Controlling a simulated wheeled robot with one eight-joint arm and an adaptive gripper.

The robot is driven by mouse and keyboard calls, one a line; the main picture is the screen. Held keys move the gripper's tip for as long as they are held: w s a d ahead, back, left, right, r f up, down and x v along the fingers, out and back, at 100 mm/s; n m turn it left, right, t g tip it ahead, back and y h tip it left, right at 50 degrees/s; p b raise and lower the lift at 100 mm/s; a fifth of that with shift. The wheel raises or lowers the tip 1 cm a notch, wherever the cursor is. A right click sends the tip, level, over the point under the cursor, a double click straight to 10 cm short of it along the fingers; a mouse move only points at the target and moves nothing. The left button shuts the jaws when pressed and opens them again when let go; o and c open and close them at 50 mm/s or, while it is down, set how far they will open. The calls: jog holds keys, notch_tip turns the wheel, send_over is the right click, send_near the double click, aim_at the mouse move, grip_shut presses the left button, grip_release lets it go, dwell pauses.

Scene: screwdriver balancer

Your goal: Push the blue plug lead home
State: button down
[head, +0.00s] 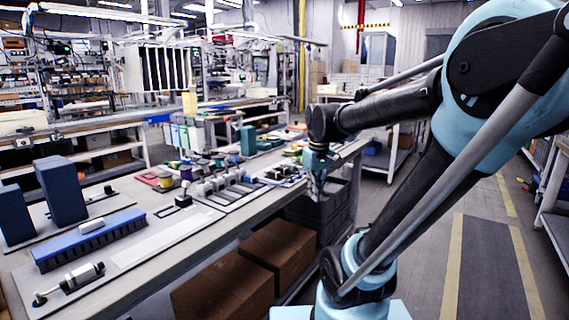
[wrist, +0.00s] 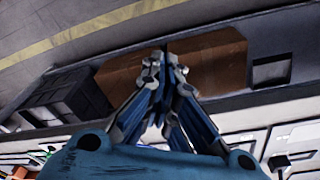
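My gripper (head: 318,190) hangs at the right end of the long workbench (head: 130,285), by its front edge. In the wrist view the two fingers of my gripper (wrist: 166,52) slant together and their tips meet, with nothing seen between them. I cannot make out a blue plug lead or its socket for certain in either view. Small parts and connectors (head: 228,183) sit on the middle of the bench, too small to tell apart. A long blue block (head: 88,240) lies on the near part of the bench.
Brown boxes (head: 222,292) and dark crates (head: 325,208) stand below the bench; a brown box (wrist: 215,58) and dark crates (wrist: 58,100) also show in the wrist view. Tall dark blue blocks (head: 60,190) stand at the left. The floor aisle (head: 485,265) at right is clear.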

jog(key=s+d+f+m, duration=0.4)
jog(key=s+f, duration=0.7)
jog(key=s, duration=0.1)
jog(key=shift+d+f+t, duration=0.4)
jog(key=shift+s, duration=0.1)
